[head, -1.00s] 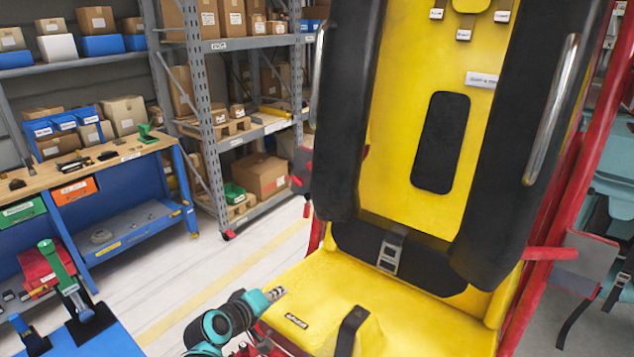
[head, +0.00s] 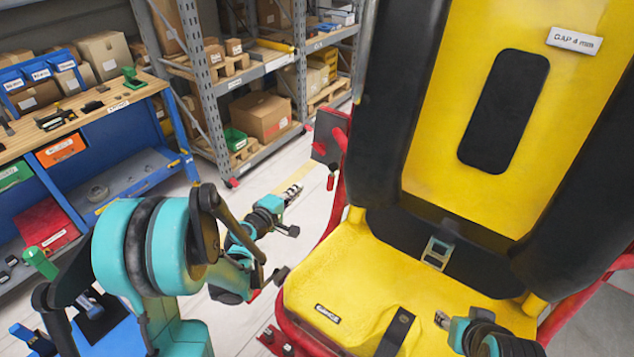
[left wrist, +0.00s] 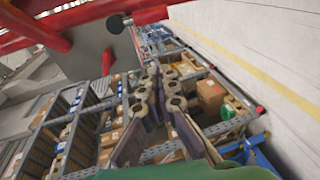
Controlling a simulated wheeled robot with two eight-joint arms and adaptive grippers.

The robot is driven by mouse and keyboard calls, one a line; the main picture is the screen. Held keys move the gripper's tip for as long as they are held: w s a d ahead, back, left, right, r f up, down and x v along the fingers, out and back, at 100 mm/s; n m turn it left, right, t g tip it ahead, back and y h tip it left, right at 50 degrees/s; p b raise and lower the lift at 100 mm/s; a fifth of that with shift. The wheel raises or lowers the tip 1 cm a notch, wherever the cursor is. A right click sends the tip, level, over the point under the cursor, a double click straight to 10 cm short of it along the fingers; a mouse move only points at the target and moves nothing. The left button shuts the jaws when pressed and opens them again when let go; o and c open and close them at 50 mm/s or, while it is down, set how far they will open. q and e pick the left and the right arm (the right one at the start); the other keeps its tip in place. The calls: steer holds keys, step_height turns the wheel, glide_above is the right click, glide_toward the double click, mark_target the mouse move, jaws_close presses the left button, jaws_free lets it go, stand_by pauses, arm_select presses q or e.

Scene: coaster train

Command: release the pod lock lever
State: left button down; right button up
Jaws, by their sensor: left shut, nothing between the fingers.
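The yellow seat pod (head: 385,275) with black side pads fills the right half of the head view. A red upright with a grey plate (head: 325,138) and a small red grip (head: 331,182) stands left of its backrest. A dark round knob (left wrist: 117,23) beside a red bar and grey plate shows in the left wrist view. I cannot tell for certain which part is the lock lever. My left gripper (head: 292,191) is shut and empty, left of the seat and apart from the red grip. Its fingers also show in the left wrist view (left wrist: 161,72). My right gripper (head: 441,319) is low over the seat front; its finger state is unclear.
Grey shelving (head: 200,75) with boxes stands behind, and a blue workbench (head: 130,140) at the left. Open floor lies between the shelving and the seat. Red frame rails (head: 613,268) run beside the seat.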

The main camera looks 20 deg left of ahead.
mark_target(331, 179)
arm_select(q)
steer(key=w+d+f+b, duration=0.2)
steer(key=w+d, duration=0.3)
steer(key=w, duration=0.2)
steer(key=shift+w+d, duration=0.2)
steer(key=shift+w, duration=0.05)
stand_by(0.3)
